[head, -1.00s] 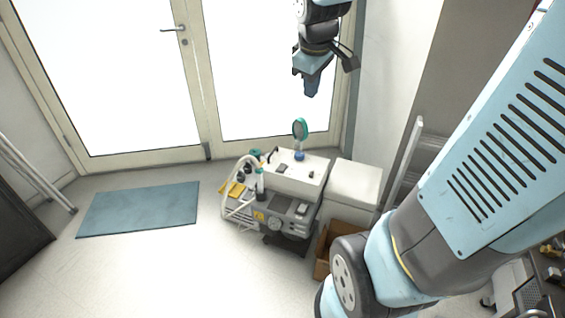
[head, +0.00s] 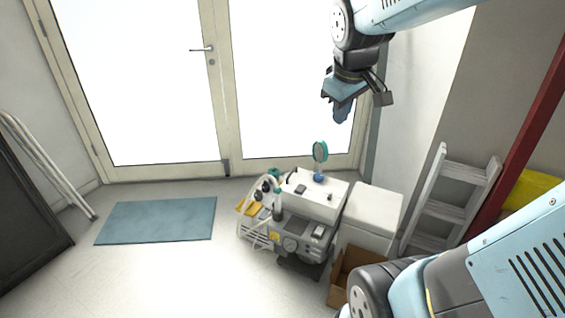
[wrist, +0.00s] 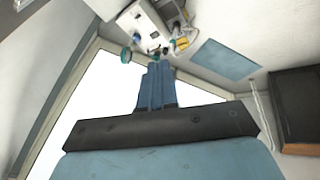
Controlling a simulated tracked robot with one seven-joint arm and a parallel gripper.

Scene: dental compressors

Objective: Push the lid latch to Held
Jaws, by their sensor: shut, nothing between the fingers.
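My gripper (head: 342,108) hangs in the air above and a little right of the compressor, well apart from it, with its blue fingers pointing down. In the wrist view my gripper's fingers (wrist: 156,70) lie together with nothing between them. The dental compressor (head: 290,240) stands on the floor, with a white lid or casing (head: 318,204) on top. A small dark part (head: 300,189) on the white top could be the latch, but it is too small to tell. The white unit also shows in the wrist view (wrist: 147,24) near the top.
A round green-rimmed item (head: 320,152) stands up from the compressor's top. A white box (head: 372,212) and a cardboard box (head: 345,275) are to its right. A ladder (head: 450,205) leans further right. Glass doors (head: 165,90) are behind; the blue mat (head: 157,221) lies left on clear floor.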

